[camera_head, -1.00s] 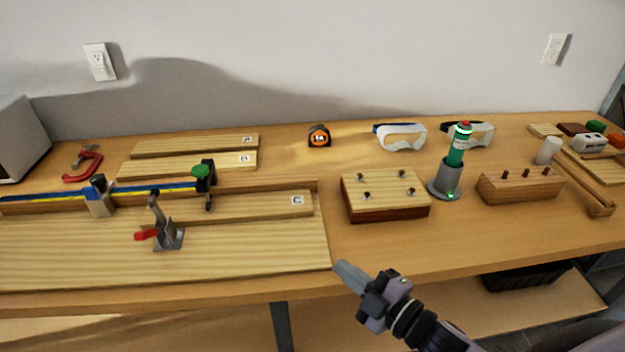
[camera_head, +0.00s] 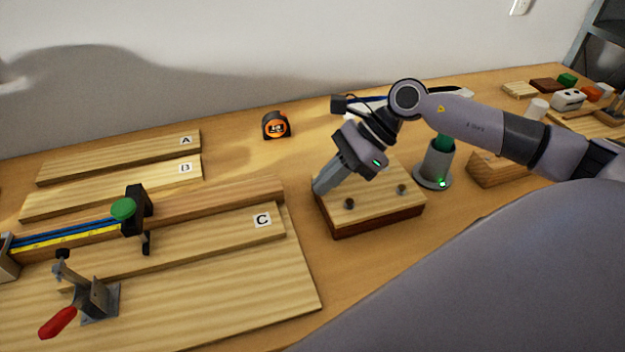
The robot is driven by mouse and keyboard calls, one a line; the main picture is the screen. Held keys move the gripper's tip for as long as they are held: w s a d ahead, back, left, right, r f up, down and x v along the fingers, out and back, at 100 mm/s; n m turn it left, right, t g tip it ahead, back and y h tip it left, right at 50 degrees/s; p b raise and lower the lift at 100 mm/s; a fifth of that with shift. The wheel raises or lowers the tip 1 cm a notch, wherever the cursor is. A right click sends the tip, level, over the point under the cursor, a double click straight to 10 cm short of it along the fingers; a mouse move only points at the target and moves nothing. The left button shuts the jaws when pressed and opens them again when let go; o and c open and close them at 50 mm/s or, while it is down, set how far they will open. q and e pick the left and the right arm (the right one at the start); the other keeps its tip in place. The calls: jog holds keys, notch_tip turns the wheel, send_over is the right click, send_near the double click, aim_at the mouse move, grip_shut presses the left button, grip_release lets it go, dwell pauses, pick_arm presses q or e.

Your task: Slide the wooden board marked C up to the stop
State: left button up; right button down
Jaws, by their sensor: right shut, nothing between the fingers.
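Board C (camera_head: 215,237) is a long pale plank with a white C label at its right end. It lies on the flat jig base (camera_head: 210,310), along the wooden fence (camera_head: 235,196). A black stop with a green knob (camera_head: 123,209) sits on the fence's blue and yellow rail. Its black lower piece (camera_head: 146,243) overlaps the board in view; I cannot tell if they touch. My right gripper (camera_head: 322,186) is shut and empty, right of board C and apart from it, over the left part of a block with pegs (camera_head: 375,208). My left gripper is not in view.
A toggle clamp with a red handle (camera_head: 58,322) stands at the board's left end. Boards A (camera_head: 120,158) and B (camera_head: 110,188) lie behind the fence. A tape measure (camera_head: 276,125) and a grey holder (camera_head: 437,165) stand farther right. My right arm hides part of the bench.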

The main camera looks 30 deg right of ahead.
aim_at(250, 226)
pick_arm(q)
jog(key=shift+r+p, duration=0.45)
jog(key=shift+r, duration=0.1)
pick_arm(e)
jog(key=x, duration=0.8)
jog(key=shift+s+a, duration=0.1)
jog(key=a, duration=0.2)
jog(key=w+a+b, duration=0.1)
jog(key=a, duration=0.1)
jog(key=w+a, duration=0.1)
jog(key=a, duration=0.2)
jog(key=shift+a, duration=0.1)
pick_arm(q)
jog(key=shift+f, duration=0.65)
